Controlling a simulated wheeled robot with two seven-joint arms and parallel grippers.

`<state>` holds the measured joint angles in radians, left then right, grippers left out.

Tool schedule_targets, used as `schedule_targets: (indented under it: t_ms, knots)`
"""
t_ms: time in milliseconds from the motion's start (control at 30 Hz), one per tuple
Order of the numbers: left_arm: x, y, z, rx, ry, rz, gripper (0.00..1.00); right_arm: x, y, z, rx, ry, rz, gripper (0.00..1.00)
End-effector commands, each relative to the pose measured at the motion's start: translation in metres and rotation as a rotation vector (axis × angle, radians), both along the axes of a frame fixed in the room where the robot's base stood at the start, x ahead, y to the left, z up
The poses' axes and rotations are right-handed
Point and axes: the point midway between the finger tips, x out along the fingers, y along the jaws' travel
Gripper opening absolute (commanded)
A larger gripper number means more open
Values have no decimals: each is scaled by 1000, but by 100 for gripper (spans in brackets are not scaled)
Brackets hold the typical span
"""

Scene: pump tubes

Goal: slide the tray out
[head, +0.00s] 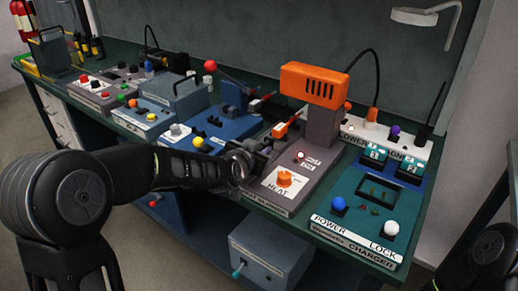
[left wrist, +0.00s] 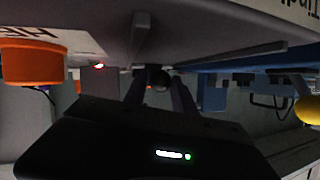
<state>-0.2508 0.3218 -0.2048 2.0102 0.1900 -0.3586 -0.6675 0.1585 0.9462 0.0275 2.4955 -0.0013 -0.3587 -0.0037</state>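My left gripper (head: 248,158) is at the left side of the grey heat unit (head: 318,150), which has an orange top and an orange dial. In the left wrist view, the two fingers (left wrist: 158,88) stand on either side of a small dark round knob (left wrist: 159,80) under the unit's grey body. I cannot tell whether they press on the knob. A thin grey bar (left wrist: 228,55) beside the knob may be the tray's edge. In the head view my gripper hides the knob and most of the tray area. My right gripper is out of view.
A teal charger box (head: 372,215) stands right of the heat unit. A blue unit (head: 215,130) with a yellow knob (head: 197,142) stands close on the left. A grey box (head: 270,250) sits on the lower shelf. The bench is crowded.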

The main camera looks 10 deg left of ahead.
Motion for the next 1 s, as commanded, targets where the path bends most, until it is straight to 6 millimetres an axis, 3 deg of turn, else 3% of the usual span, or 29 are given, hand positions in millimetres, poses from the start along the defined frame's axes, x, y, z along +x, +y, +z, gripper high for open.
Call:
schedule_targets:
  t_ms: [367,1000]
  knots:
    - [0,0,0,0,0,0,0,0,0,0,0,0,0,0]
    - [0,0,0,0,0,0,0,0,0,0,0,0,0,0]
